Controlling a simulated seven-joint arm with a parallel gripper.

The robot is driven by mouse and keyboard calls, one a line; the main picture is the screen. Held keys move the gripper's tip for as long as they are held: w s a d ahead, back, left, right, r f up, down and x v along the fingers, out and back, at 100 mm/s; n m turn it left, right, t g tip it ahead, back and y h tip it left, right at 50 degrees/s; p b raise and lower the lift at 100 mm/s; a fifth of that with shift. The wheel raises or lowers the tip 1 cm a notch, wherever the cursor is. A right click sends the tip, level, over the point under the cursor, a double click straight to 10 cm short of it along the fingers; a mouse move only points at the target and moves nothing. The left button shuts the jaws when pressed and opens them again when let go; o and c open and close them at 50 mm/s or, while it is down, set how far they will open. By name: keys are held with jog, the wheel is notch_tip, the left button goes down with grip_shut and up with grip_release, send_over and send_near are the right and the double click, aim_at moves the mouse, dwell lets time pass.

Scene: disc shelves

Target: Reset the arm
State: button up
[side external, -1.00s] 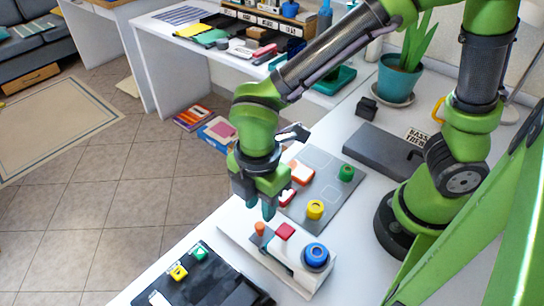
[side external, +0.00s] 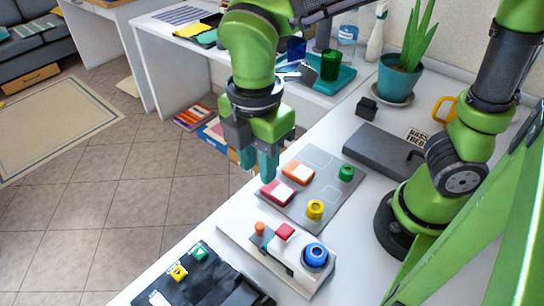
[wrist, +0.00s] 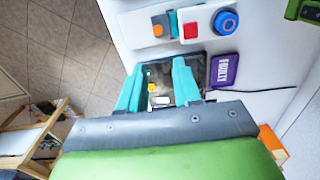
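My gripper (side external: 260,172) has teal fingers pointing down and is empty, held above the left end of the grey panel (side external: 325,211). In the wrist view my gripper (wrist: 158,68) shows its two fingers apart, with nothing between them but the black box farther below. A white block (side external: 290,262) carries an orange knob, a red square button and a blue round knob. It stands in front of the panel and is clear of the fingers.
The panel carries a red block (side external: 278,192), an orange block (side external: 298,172), a yellow knob (side external: 315,209) and a green knob (side external: 346,172). A black box (side external: 205,280) lies at the front edge. A plant pot (side external: 399,78) and a grey case (side external: 380,148) stand behind.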

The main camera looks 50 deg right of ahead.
jog(key=d+r+m+t+y, duration=0.1)
jog(key=d+r+m+t, duration=0.1)
jog(key=d+m, duration=0.7)
jog(key=d+r+m+t+y, duration=0.1)
jog(key=d+m+t, duration=0.4)
jog(key=d+m, duration=0.4)
jog(key=m, duration=0.4)
jog(key=shift+s+d+r, duration=0.25)
jog(key=shift+d+r, duration=0.15)
